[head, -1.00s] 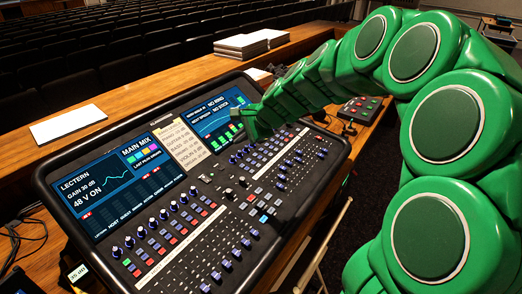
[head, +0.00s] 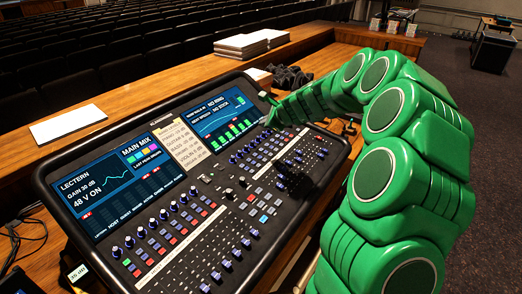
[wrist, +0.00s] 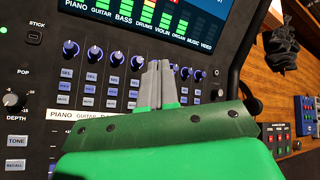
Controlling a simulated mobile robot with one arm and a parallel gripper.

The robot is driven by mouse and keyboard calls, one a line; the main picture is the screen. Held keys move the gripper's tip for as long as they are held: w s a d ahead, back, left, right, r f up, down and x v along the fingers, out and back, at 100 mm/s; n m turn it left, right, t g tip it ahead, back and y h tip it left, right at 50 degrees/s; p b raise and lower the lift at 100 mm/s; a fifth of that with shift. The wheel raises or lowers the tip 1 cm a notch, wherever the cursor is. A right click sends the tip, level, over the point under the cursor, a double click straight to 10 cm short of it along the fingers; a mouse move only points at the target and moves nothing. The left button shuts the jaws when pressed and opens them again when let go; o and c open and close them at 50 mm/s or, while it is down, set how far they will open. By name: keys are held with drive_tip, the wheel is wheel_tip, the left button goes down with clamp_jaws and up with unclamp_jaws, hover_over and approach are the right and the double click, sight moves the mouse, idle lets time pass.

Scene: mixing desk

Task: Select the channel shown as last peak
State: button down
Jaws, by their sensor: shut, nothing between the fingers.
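The mixing desk (head: 215,205) lies tilted on the wooden counter. Its left screen (head: 105,180) reads "LECTERN", "48 V ON" and "MAIN MIX", with a small "LAST PEAK" line whose channel name I cannot read surely. The right screen (head: 226,118) shows green level bars. In the wrist view, bars (wrist: 146,12) stand over names from PIANO to VIDEO. Below are blue knobs (wrist: 93,50) and a row of SEL buttons (wrist: 67,74). My gripper (wrist: 158,66) is shut and empty, its grey fingertips in front of the middle knobs and buttons, hiding some. I cannot tell whether they touch.
A paper list (head: 190,143) lies between the screens. White sheets (head: 68,124) and a stack of papers (head: 241,44) lie on the counter behind. A small red-button box (wrist: 276,137) and a dark cloth bundle (wrist: 283,40) are right of the desk.

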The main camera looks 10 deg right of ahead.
drive_tip(key=shift+f, duration=0.1)
drive_tip(key=shift+w+a+f, duration=0.1)
drive_tip(key=shift+f, duration=1.35)
drive_tip(key=shift+w+a+f, duration=0.1)
drive_tip(key=shift+a+f, duration=0.05)
drive_tip(key=shift+f, duration=1.25)
drive_tip(key=shift+w+a+f, duration=0.1)
drive_tip(key=shift+f, duration=1.35)
drive_tip(key=shift+f, duration=0.75)
drive_tip(key=shift+r, duration=0.75)
drive_tip(key=shift+r, duration=0.1)
drive_tip(key=shift+s+d+r, duration=0.1)
drive_tip(key=shift+r, duration=1.15)
drive_tip(key=shift+s+d+r, duration=0.1)
drive_tip(key=shift+r, duration=1.1)
